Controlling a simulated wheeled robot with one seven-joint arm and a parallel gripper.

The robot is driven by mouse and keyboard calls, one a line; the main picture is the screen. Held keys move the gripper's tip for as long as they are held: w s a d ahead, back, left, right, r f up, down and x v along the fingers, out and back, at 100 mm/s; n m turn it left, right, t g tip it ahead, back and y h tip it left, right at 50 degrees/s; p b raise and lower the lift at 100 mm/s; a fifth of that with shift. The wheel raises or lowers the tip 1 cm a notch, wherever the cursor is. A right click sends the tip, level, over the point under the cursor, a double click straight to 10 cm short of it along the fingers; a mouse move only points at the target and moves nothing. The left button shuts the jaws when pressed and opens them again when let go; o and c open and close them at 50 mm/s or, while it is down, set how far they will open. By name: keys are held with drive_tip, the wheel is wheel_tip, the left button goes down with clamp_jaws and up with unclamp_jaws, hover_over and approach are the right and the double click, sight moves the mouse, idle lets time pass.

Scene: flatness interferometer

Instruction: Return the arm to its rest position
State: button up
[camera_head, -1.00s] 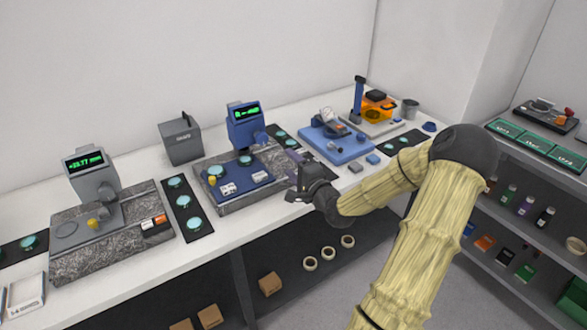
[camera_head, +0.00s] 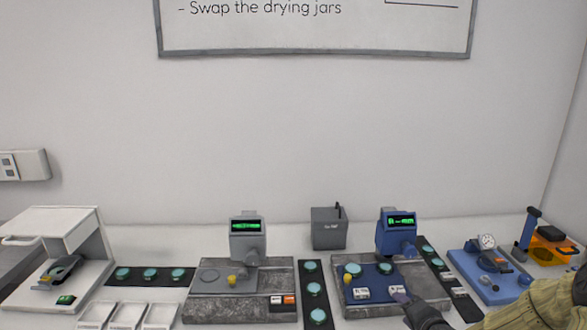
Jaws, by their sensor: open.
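My arm (camera_head: 545,308) with its pale yellow sleeve enters at the lower right corner, mostly cut off by the frame. My gripper (camera_head: 404,298) is small and dark, at the front edge of the blue-topped stone base (camera_head: 375,283) of the right-hand instrument. It is open, and I see nothing held in it. Its fingertips overlap the white labelled blocks in the picture; I cannot tell whether they touch.
The blue display unit (camera_head: 396,233) stands behind my gripper, and a grey one (camera_head: 247,238) stands to the left. A grey box (camera_head: 328,228), a blue tray (camera_head: 487,279) and a white machine (camera_head: 62,257) share the bench.

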drive_tip(key=s+a+r+n+g+h+p, duration=0.1)
drive_tip(key=s+a+r+n+g, duration=0.2)
drive_tip(key=s, duration=0.7)
drive_tip(key=s+a+r+n+g+h+p, duration=0.1)
drive_tip(key=s+a+r+n+g+p, duration=0.1)
drive_tip(key=s+a+n+g, duration=0.5)
drive_tip(key=s+a+r+n, duration=0.1)
drive_tip(key=s+a+n, duration=0.1)
drive_tip(key=s+a, duration=0.1)
drive_tip(key=shift+s+a+r, duration=0.15)
drive_tip(key=shift+a, duration=0.25)
